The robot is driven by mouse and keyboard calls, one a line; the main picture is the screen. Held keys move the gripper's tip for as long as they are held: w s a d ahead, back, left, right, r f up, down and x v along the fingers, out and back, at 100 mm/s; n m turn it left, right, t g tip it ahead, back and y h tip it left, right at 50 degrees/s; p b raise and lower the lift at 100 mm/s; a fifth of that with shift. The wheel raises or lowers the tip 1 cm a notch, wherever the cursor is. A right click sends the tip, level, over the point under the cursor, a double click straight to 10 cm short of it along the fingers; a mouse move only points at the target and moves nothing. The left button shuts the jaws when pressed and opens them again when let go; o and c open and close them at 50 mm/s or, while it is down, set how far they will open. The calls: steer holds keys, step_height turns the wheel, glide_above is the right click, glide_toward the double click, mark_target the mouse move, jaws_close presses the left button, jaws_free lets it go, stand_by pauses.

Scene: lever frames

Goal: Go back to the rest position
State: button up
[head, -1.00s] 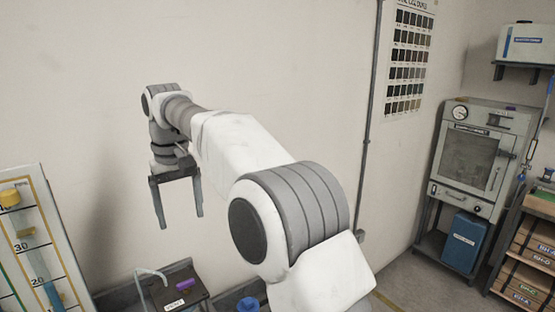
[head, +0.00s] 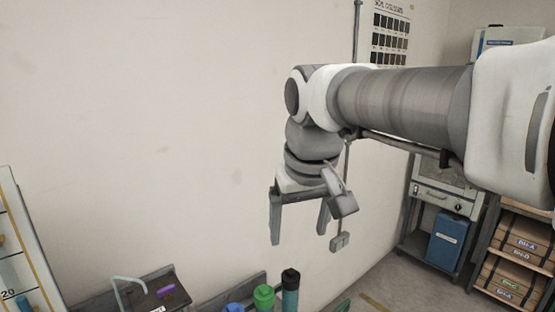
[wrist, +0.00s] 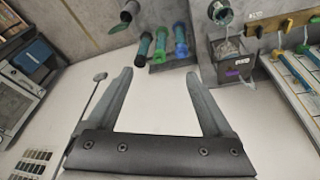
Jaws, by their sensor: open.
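My gripper (head: 298,218) hangs from my raised arm in front of the bare wall in the head view, with its two fingers pointing down. The fingers stand wide apart with nothing between them. In the wrist view my gripper (wrist: 164,80) also shows open and empty, with the pale wall behind it. It touches nothing that I can see.
Green (head: 264,297) and dark teal (head: 290,290) capped cylinders stand below my gripper. A dark box (head: 160,294) with a purple item is at lower left, beside a scaled board (head: 22,250). An oven (head: 440,190) and crate shelf (head: 520,255) stand at right.

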steer(key=s+d+f+m+t+b, duration=0.1)
steer(key=s+d+f+m+t, duration=0.1)
steer(key=s+d+f, duration=0.8)
steer(key=s+m, duration=0.1)
steer(key=s, duration=0.2)
steer(key=shift+s+d+f+h, duration=0.15)
steer(key=shift+d+h, duration=0.1)
steer(key=shift+h, duration=0.05)
steer(key=c, duration=0.6)
steer(key=shift+o, duration=0.2)
steer(key=shift+a, duration=0.2)
